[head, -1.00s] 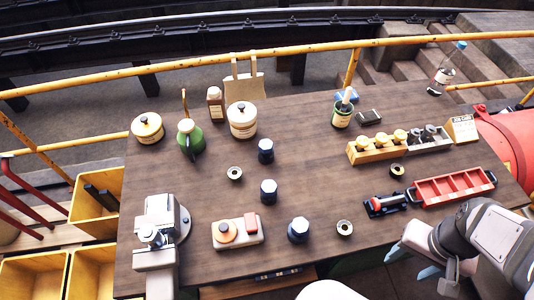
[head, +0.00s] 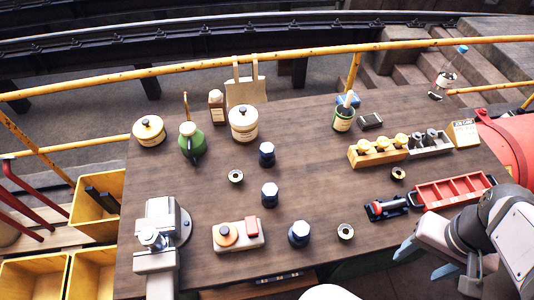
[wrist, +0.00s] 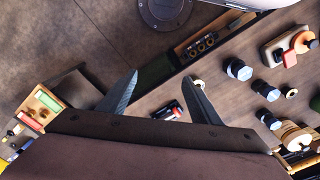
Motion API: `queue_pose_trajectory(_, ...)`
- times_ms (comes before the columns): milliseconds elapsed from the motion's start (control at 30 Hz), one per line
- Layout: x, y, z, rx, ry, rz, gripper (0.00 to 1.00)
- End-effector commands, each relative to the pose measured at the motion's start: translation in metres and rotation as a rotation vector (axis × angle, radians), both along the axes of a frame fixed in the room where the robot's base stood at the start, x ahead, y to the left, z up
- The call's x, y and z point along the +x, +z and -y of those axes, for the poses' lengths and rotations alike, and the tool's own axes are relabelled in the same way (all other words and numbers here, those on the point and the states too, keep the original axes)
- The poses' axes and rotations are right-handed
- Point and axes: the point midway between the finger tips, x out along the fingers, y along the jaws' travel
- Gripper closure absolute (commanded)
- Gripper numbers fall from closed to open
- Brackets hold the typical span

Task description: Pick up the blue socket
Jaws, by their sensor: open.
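Three dark blue, socket-like cylinders with pale hexagonal tops stand upright on the table: a far one (head: 266,155), a middle one (head: 269,195) and a near one (head: 299,234). I cannot tell which of them is the blue socket. They also show at the right of the wrist view, one of them here (wrist: 238,69). My gripper (head: 425,260) is open and empty at the table's front right edge, to the right of all three and apart from them. Its two grey-blue fingers (wrist: 160,78) are spread in the wrist view.
Near the cylinders lie small ring-shaped parts (head: 346,231) and a beige block with orange and red parts (head: 238,235). A vise (head: 157,240) stands at left. A red tray (head: 452,193) and a wooden rack (head: 378,155) are at right. The middle of the table is largely clear.

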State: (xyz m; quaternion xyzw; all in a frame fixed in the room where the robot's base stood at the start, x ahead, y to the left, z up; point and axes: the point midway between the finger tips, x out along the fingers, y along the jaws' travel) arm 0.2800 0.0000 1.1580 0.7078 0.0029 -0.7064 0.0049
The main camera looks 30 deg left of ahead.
Motion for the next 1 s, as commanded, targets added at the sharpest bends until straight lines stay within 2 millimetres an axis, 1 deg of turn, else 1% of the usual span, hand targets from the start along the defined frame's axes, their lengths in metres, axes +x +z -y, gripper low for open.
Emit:
queue_pose_trajectory(33, 0.010, -0.009, -0.002, -0.023, 0.084, 0.010, 0.42)
queue_pose_trajectory(167, 0.034, -0.016, -0.007, -0.087, 0.299, 0.034, 0.42)
queue_pose_trajectory(267, 0.057, -0.021, -0.015, -0.147, 0.494, 0.057, 0.42)
queue_pose_trajectory(367, 0.086, -0.027, -0.029, -0.226, 0.733, 0.083, 0.42)
queue_pose_trajectory(467, 0.122, -0.034, -0.057, -0.334, 1.034, 0.118, 0.42)
queue_pose_trajectory(500, 0.139, -0.036, -0.074, -0.389, 1.175, 0.133, 0.42)
queue_pose_trajectory(567, 0.163, -0.039, -0.105, -0.483, 1.397, 0.158, 0.42)
queue_pose_trajectory(600, 0.178, -0.041, -0.129, -0.554, 1.546, 0.175, 0.42)
queue_pose_trajectory(667, 0.196, -0.040, -0.169, -0.669, 1.764, 0.199, 0.42)
queue_pose_trajectory(700, 0.205, -0.040, -0.198, -0.752, 1.903, 0.213, 0.42)
queue_pose_trajectory(767, 0.214, -0.037, -0.241, -0.880, 2.087, 0.234, 0.42)
queue_pose_trajectory(800, 0.217, -0.034, -0.267, -0.960, 2.188, 0.243, 0.42)
queue_pose_trajectory(900, 0.217, -0.027, -0.321, -1.139, 2.379, 0.261, 0.42)
queue_pose_trajectory(967, 0.214, -0.023, -0.348, -1.231, 2.463, 0.268, 0.42)
queue_pose_trajectory(1000, 0.211, -0.021, -0.365, -1.291, 2.511, 0.273, 0.42)
